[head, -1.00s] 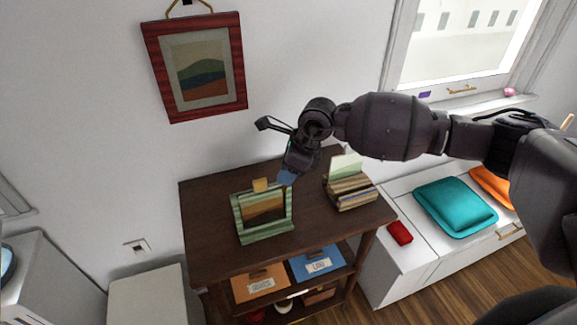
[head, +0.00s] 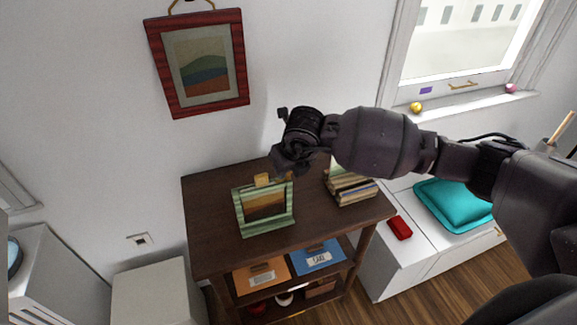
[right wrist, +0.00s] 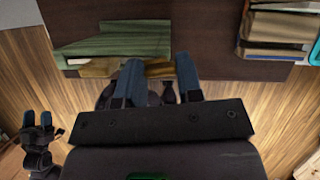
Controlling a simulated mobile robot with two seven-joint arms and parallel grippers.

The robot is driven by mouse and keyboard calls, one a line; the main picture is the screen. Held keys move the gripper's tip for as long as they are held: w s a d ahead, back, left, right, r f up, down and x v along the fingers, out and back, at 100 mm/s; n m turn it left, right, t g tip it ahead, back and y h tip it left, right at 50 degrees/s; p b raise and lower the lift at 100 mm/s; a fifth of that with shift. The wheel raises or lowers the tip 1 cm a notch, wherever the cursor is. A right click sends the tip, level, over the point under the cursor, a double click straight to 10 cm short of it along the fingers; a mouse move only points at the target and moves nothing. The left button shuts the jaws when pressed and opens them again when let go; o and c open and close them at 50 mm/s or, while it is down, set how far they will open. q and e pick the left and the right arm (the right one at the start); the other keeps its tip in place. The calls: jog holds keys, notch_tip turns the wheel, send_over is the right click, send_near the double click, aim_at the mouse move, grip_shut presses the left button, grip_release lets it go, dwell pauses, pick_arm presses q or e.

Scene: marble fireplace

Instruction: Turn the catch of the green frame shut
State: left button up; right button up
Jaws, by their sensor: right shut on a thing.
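The green frame (head: 265,228) stands upright on the dark wooden cabinet top, with a landscape picture in it. A yellow-tan tab (head: 262,180) sticks up above its top edge. My right gripper (head: 283,172) is at the frame's top right corner, its fingers mostly hidden in the head view. In the right wrist view, the gripper (right wrist: 160,75) points at the frame (right wrist: 118,42), with a tan piece (right wrist: 155,68) between the blue fingers. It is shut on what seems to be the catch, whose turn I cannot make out. My left gripper (right wrist: 38,119) hangs open, far from the frame.
A stack of books (head: 350,188) stands right of the frame on the cabinet (head: 215,245). A red-framed picture (head: 200,65) hangs on the wall above. A red box (head: 399,228) and teal cushion (head: 450,205) lie on the white bench. The cabinet's left front is clear.

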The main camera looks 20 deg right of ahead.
jog(key=shift+m, duration=0.7)
jog(key=shift+h, duration=0.3)
jog(key=o, duration=0.9)
jog(key=shift+o, duration=0.2)
jog(key=v, duration=1.1)
jog(key=shift+w+a, duration=0.1)
